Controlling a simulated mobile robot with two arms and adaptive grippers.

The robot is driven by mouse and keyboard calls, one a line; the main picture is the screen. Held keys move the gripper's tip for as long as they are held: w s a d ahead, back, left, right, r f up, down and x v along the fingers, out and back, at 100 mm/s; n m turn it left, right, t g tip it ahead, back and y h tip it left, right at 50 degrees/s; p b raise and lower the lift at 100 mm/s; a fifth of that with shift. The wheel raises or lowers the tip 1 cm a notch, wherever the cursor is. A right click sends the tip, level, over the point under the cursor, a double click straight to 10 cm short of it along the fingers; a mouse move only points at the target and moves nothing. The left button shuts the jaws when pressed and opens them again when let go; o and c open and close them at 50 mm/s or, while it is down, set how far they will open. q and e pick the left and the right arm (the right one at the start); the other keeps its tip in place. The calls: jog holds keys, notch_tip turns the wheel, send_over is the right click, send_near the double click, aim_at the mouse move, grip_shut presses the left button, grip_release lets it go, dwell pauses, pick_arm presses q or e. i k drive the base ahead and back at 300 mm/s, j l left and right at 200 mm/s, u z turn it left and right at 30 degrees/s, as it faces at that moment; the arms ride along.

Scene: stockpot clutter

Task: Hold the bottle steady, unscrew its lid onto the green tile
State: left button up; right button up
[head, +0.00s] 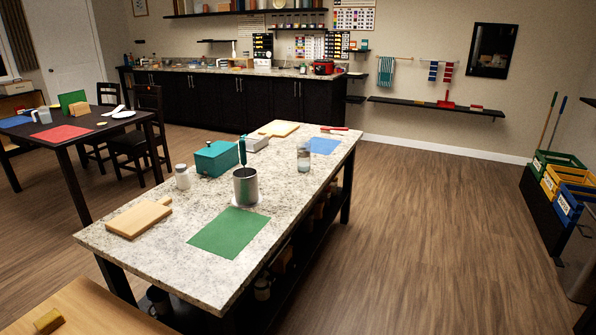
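A flat green tile (229,233) lies on the near part of the speckled stone island top (165,262), with nothing on it. A small white bottle (183,178) with a paler top stands upright at the island's left edge. A clear jar or bottle (304,159) with a lid stands upright near the right edge, by a blue tile (322,146). I cannot tell which of these two is the task's bottle. Neither of my grippers is in view.
A teal box (216,159), a grey box (255,144) and a wooden board (138,219) also sit on the island. Open floor (425,230) lies to its right.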

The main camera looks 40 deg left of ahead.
aim_at(303, 148)
jog(key=i+j+u, duration=0.1)
jog(key=i+u, duration=0.15)
jog(key=u, duration=0.15)
jog(key=i+u, duration=0.25)
jog(key=u, duration=0.15)
jog(key=i+u, duration=0.25)
jog(key=u, duration=0.15)
jog(key=i+l+u, duration=0.15)
jog(key=u, duration=0.25)
jog(key=i+u, duration=0.2)
jog(key=u, duration=0.15)
jog(key=i+j+u, duration=0.1)
jog(key=i+u, duration=0.15)
jog(key=u, duration=0.15)
jog(key=i+l+u, duration=0.1)
jog(key=u, duration=0.25)
jog(key=i, duration=0.1)
